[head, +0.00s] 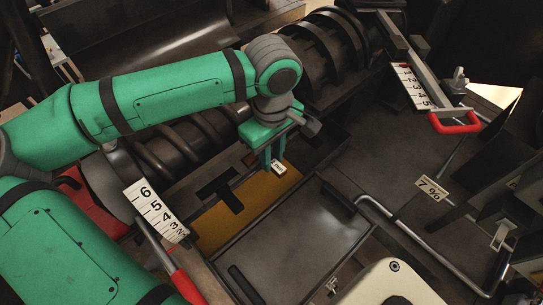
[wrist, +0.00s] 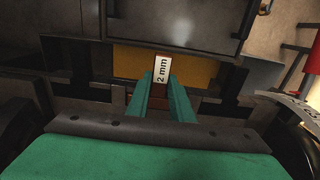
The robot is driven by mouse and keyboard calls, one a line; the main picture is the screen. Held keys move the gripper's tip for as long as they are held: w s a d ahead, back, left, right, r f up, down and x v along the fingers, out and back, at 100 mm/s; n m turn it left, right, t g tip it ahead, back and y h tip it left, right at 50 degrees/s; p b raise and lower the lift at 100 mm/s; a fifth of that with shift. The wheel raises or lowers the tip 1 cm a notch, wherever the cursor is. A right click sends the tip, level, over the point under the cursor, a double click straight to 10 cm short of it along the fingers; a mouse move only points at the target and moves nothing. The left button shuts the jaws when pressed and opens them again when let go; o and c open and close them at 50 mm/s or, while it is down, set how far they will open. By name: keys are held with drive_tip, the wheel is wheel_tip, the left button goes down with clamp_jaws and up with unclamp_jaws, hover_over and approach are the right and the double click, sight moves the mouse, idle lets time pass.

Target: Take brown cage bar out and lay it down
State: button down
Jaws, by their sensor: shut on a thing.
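The brown cage bar (wrist: 160,88) shows in the wrist view as a narrow brown piece between my two green fingers, with a white "2 mm" label on its far end. My gripper (wrist: 161,95) is shut on it. In the head view my gripper (head: 274,162) points down over the ochre-floored opening beside the dark ribbed screw, and only the bar's small white label (head: 279,168) shows clearly at the fingertips. The rest of the bar is hidden by the fingers. I cannot tell whether it touches the press.
A dark metal tray (head: 300,235) lies right of the ochre floor (head: 228,215). A numbered scale plate (head: 155,210) and a red-handled lever (head: 180,280) stand at left. A red handle (head: 455,123) sits at upper right. A bent pipe (head: 415,240) runs along the right.

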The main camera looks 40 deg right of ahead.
drive_tip(key=shift+w+r, duration=0.15)
drive_tip(key=shift+r, duration=0.85)
drive_tip(key=shift+d, duration=0.15)
drive_tip(key=shift+r, duration=0.1)
drive_tip(key=shift+r, duration=1.05)
